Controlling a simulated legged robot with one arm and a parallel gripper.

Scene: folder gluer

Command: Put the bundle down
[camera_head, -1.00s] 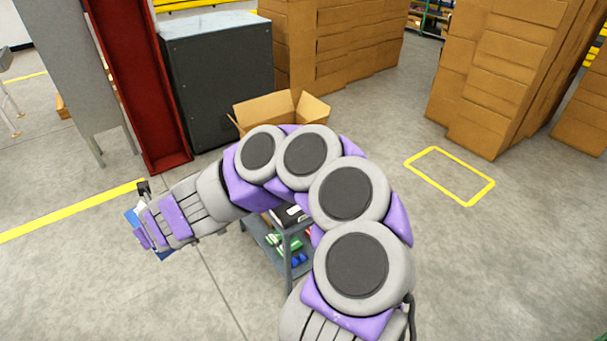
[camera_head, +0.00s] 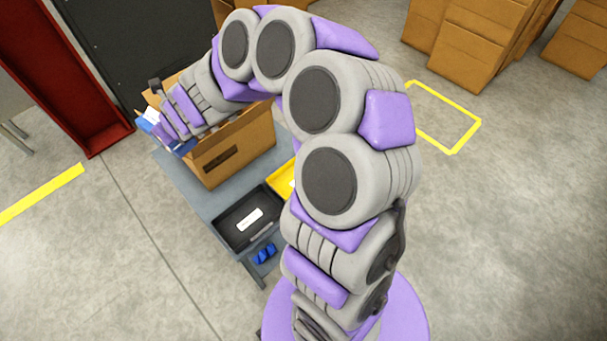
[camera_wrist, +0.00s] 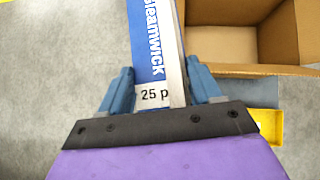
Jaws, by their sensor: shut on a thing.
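My gripper (camera_wrist: 160,95) is shut on the bundle (camera_wrist: 152,40), a blue and white pack with the lettering "leanwick" and "25 p". In the head view the bundle (camera_head: 148,119) shows only as a small blue and white piece at the end of my arm. My gripper (camera_head: 160,125) is at the left side of an open cardboard box (camera_head: 232,150). In the wrist view the open box (camera_wrist: 262,70) lies to the right of the bundle, with its inside empty where visible. My arm hides part of the box in the head view.
The box stands on a grey cart (camera_head: 190,190) with a black tray (camera_head: 245,222) and a yellow tray (camera_head: 283,180). A red column (camera_head: 65,80) and a dark cabinet (camera_head: 130,45) stand behind. Stacked cartons (camera_head: 480,40) are at the back right.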

